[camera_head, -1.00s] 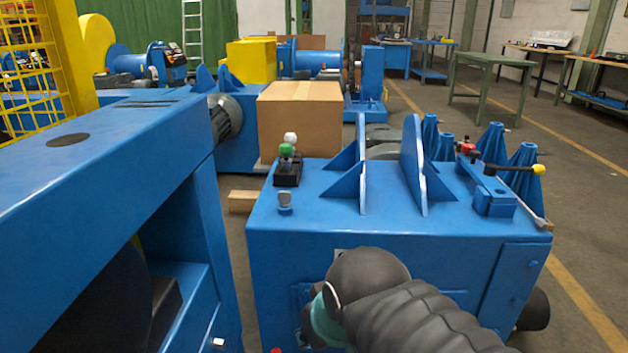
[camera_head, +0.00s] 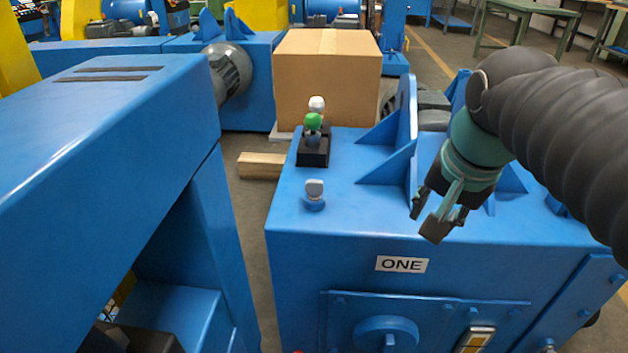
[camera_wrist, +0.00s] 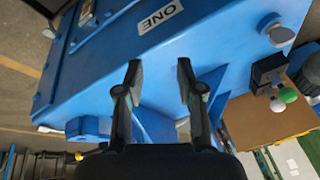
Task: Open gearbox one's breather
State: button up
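Gearbox one is the blue housing (camera_head: 345,260) with a white "ONE" label (camera_head: 401,264) on its front; the label also shows in the wrist view (camera_wrist: 160,17). A small grey-capped fitting (camera_head: 314,189), which looks like the breather, stands on its top near the front left corner. The fitting is at the upper right in the wrist view (camera_wrist: 279,34). My gripper (camera_head: 428,216) is above the housing's front edge, right of the fitting and apart from it. Its fingers (camera_wrist: 160,72) are spread with nothing between them.
A black block (camera_head: 313,152) with a green knob (camera_head: 313,121) and a white knob stands behind the fitting. Blue upright fins (camera_head: 405,115) rise on the top, close to my gripper. A cardboard box (camera_head: 325,80) is behind. A large blue frame (camera_head: 110,150) stands at left.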

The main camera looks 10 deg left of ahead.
jog(key=w+a+r+m+g+b, duration=0.1)
jog(key=w+a+r+m+g, duration=0.1)
jog(key=w+a+r+m, duration=0.55)
jog(key=m+g+b, duration=0.2)
jog(key=m, duration=0.3)
send_over(310, 181)
jog(key=shift+h, duration=0.3)
notch_tip(310, 181, down, 14)
jog(key=b, duration=0.4)
jog(key=shift+r, duration=0.25)
grip_shut()
